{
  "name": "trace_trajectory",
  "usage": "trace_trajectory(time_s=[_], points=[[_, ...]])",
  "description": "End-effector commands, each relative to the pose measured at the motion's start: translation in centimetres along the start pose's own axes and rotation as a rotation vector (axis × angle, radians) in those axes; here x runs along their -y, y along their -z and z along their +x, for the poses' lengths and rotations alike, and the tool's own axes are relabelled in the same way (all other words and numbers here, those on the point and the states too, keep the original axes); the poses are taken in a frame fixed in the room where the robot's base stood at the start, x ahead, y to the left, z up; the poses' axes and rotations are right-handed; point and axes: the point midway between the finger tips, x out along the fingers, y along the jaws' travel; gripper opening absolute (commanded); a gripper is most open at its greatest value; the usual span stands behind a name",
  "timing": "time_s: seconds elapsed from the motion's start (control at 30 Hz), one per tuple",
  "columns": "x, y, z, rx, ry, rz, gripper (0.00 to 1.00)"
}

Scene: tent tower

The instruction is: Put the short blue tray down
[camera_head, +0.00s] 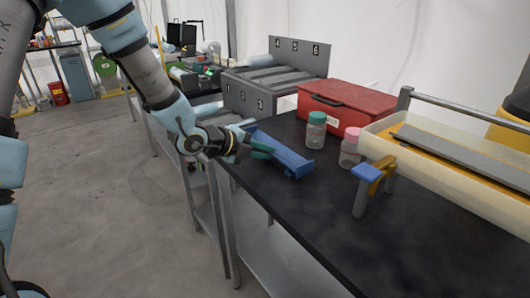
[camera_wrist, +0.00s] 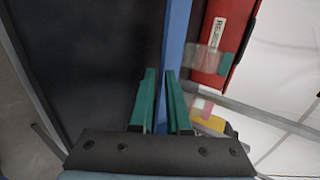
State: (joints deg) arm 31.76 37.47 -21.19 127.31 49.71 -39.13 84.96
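The short blue tray (camera_head: 290,160) is at the left edge of the black table top, long and narrow in the head view. I cannot tell whether it rests on the table or hangs just above it. My gripper (camera_head: 262,150) is at the tray's near long side, with its green fingers at the tray wall. In the wrist view the green fingers (camera_wrist: 160,75) stand close together on either side of the blue tray's wall (camera_wrist: 177,35), so they look shut on it. The tray's underside is hidden.
A green-lidded jar (camera_head: 316,132) and a pink-lidded jar (camera_head: 350,150) stand right of the tray. Behind are a red case (camera_head: 345,105) and a grey numbered rack (camera_head: 255,98). A blue-topped clamp-like object (camera_head: 367,174) and a cream bin (camera_head: 460,176) are further right. The black table's front (camera_head: 310,225) is clear.

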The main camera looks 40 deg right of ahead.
Motion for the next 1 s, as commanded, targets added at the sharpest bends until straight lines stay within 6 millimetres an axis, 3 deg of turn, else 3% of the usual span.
trace_trajectory(time_s=[0.37, 0.8, 1.0], points=[[0.3, 0.0, -0.4, 0.001, 0.0, 0.0, 0.17], [0.2, -0.1, -8.9, 0.005, 0.001, 0.002, 0.17], [0.2, -0.1, -11.5, 0.003, 0.001, 0.0, 0.17]])
